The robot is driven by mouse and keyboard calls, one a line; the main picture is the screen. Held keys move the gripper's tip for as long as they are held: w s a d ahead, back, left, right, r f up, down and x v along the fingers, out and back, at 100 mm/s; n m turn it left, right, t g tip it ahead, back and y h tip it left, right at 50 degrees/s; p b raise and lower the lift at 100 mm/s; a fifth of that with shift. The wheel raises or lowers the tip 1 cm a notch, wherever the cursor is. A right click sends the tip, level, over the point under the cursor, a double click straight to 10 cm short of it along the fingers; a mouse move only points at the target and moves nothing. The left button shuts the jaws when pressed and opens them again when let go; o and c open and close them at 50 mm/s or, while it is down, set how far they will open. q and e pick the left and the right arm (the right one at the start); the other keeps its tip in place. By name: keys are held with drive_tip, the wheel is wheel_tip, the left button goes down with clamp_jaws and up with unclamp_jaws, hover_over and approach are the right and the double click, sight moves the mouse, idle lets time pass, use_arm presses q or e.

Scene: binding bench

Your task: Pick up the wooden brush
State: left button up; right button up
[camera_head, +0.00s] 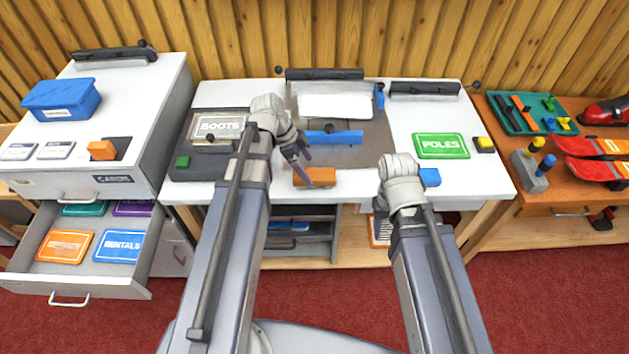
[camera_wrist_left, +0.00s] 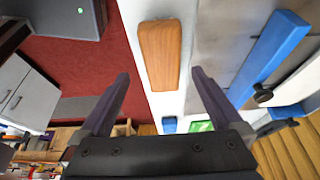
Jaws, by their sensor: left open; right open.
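The wooden brush (camera_head: 318,177) shows as an orange-brown wooden block at the front edge of the white bench top. In the left wrist view the brush (camera_wrist_left: 160,55) lies just beyond and between the fingertips, lengthwise to the camera; no bristles show. My left gripper (camera_head: 299,160) is open and empty, pointing down close to the brush. Its two dark fingers also show in the left wrist view (camera_wrist_left: 160,78), spread on either side and apart from the brush. My right arm reaches the bench's front edge to the right; its fingers are hidden behind the wrist.
A blue bar (camera_head: 333,137) lies behind the brush on a grey board. A blue block (camera_head: 429,177) lies near the right wrist, with a green POLES card (camera_head: 441,146) behind it. A BOOTS card (camera_head: 219,126) lies left. An open drawer (camera_head: 90,272) juts out at far left.

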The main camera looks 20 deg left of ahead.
sight(314, 174)
use_arm(q)
drive_tip(key=shift+w+b+x, duration=0.15)
drive_tip(key=shift+b+x, duration=1.05)
drive_tip(key=shift+x, duration=0.1)
drive_tip(key=shift+w+b+x, duration=0.15)
drive_tip(key=shift+b+x, duration=1)
drive_tip(key=shift+x, duration=0.15)
drive_tip(key=shift+d+r, duration=0.1)
drive_tip(key=shift+f, duration=0.25)
clamp_jaws()
drive_tip(key=shift+r, duration=0.1)
